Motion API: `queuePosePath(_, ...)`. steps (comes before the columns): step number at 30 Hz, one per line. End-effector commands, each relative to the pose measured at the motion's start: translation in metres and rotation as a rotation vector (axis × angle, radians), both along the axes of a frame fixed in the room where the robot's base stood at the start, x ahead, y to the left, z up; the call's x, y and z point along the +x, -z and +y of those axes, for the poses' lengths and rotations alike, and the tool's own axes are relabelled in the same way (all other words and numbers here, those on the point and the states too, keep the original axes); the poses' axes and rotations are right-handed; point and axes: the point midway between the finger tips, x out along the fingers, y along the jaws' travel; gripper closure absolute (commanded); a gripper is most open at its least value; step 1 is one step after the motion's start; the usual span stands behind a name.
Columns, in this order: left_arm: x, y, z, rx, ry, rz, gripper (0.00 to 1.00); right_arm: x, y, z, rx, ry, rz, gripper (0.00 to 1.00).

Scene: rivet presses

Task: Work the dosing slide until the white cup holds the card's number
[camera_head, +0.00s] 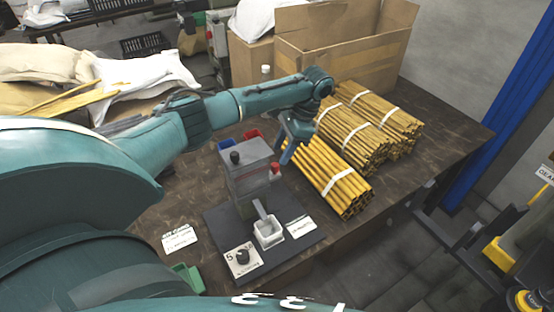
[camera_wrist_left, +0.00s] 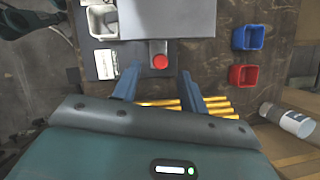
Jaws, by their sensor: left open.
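The grey dosing box (camera_head: 250,180) stands on a dark base plate, with a black knob (camera_head: 235,157) on top. The red knob (camera_head: 275,168) sticks out of its right side. The white cup (camera_head: 268,232) stands below the sloping grey chute; its contents are too small to make out. A white card (camera_head: 238,268) in front bears a "5" and a black dial. My left gripper (camera_head: 286,155) is open beside the red knob. In the left wrist view the red knob (camera_wrist_left: 160,61) lies between the fingertips, not visibly gripped. My right gripper is not in view.
Bundles of yellow sticks (camera_head: 335,172) lie right of the box, close to my left gripper. A blue bin (camera_wrist_left: 248,37) and a red bin (camera_wrist_left: 243,75) stand behind the box. A green bin (camera_head: 188,278) is at the table's front edge. An open carton (camera_head: 340,50) stands at the back.

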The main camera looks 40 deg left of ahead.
Motion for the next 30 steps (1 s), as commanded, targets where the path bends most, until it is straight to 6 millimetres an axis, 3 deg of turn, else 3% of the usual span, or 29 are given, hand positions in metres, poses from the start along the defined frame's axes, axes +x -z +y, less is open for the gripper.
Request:
queuePosePath(8,0.018,-0.054,-0.014,0.001,0.002,-0.002,0.57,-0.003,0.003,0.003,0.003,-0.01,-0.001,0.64)
queuePosePath(9,0.02,-0.063,-0.015,0.001,0.001,-0.001,0.57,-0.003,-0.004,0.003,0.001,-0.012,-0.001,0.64)
queuePosePath(12,0.023,-0.071,-0.017,0.002,0.0,0.001,0.57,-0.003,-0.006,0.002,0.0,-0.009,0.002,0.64)
queuePosePath(27,0.024,-0.074,-0.019,0.001,0.0,0.001,0.57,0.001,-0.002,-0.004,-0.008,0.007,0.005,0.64)
queuePosePath(30,0.024,-0.073,-0.019,0.005,0.007,0.003,0.64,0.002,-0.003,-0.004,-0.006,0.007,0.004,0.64)
